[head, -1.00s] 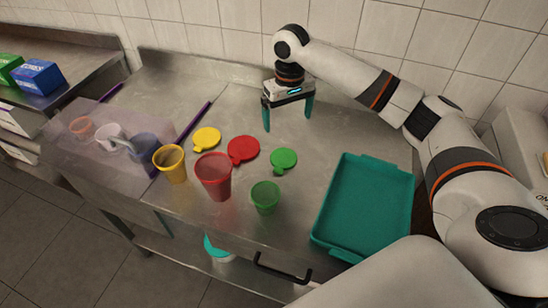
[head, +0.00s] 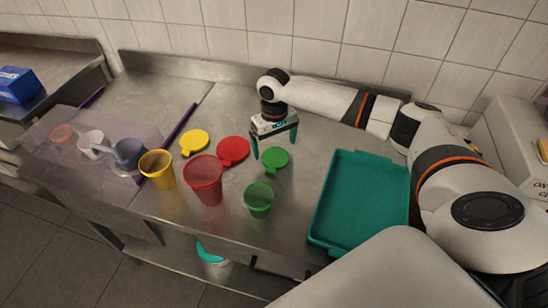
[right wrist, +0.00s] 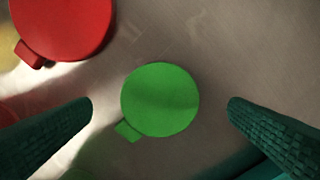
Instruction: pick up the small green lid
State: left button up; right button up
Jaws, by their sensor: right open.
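The small green lid (head: 275,159) lies flat on the steel table behind the green cup (head: 259,198). In the right wrist view the round green lid (right wrist: 160,99) shows whole, its small tab pointing down and left. My right gripper (head: 274,148) is open, with teal fingers spread above the lid. In the right wrist view its fingertips (right wrist: 160,105) are on either side of the lid, with a gap on each side, and nothing is held. My left gripper is not in view.
The red lid (head: 233,150) lies close to the left of the green lid, with the yellow lid (head: 194,142) beyond it. A red cup (head: 205,181) and a yellow cup (head: 158,170) stand in front. A teal tray (head: 341,243) sits to the right.

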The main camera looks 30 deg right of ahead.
aim_at(276, 157)
jog(key=shift+s+f, duration=0.2)
jog(key=shift+f, duration=0.4)
jog(key=shift+s+f, duration=0.2)
jog(key=shift+f, duration=0.9)
jog(key=c, duration=1.1)
